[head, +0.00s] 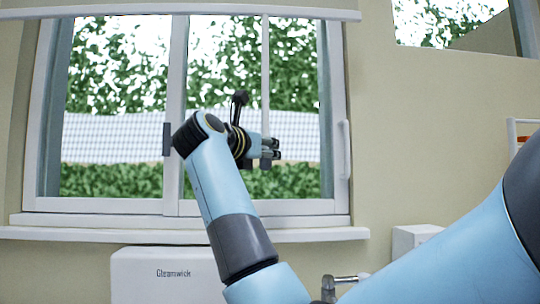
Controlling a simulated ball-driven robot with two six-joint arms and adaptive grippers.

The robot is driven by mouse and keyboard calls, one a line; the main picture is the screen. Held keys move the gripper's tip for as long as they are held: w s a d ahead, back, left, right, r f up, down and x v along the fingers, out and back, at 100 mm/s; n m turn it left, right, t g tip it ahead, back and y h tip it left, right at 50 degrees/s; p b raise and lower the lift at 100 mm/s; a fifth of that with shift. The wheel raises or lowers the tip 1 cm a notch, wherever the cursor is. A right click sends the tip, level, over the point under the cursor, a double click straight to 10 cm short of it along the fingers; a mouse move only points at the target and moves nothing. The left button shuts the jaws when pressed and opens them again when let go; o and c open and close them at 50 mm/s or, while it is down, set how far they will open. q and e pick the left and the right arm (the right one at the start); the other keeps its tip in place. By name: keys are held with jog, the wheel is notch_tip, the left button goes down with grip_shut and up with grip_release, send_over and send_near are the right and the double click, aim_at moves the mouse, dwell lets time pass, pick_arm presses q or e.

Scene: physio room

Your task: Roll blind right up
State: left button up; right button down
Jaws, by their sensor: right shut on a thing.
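The blind (180,12) shows as a pale band across the top of the window, its lower edge near the top of the frame. A thin pale wand or cord (265,70) hangs from it, straight down in front of the right pane. My right gripper (275,149) is shut on the lower part of this wand or cord, in front of the glass. The fingers and wrist partly hide its lower end. My left gripper is not in view.
The sliding window (174,60) has a dark handle (167,139) and a pale handle (344,150). Its sill (60,234) runs below. A white Gleanswick unit (150,280) and a white box (412,238) stand low by the wall. A metal fitting (345,279) shows bottom centre.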

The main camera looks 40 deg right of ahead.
aim_at(263, 12)
notch_tip(263, 12, up, 33)
jog(key=p, duration=1.3)
jog(key=shift+a+r, duration=0.1)
jog(key=shift+r, duration=0.05)
jog(key=c, duration=1.8)
grip_release()
jog(key=shift+r, duration=0.1)
jog(key=shift+c, duration=0.2)
jog(key=o, duration=0.7)
jog(key=shift+w+a+r, duration=0.1)
jog(key=shift+w+a, duration=0.05)
jog(key=shift+a, duration=0.55)
jog(key=shift+o, duration=0.4)
jog(key=shift+d, duration=0.35)
jog(key=v, duration=1.2)
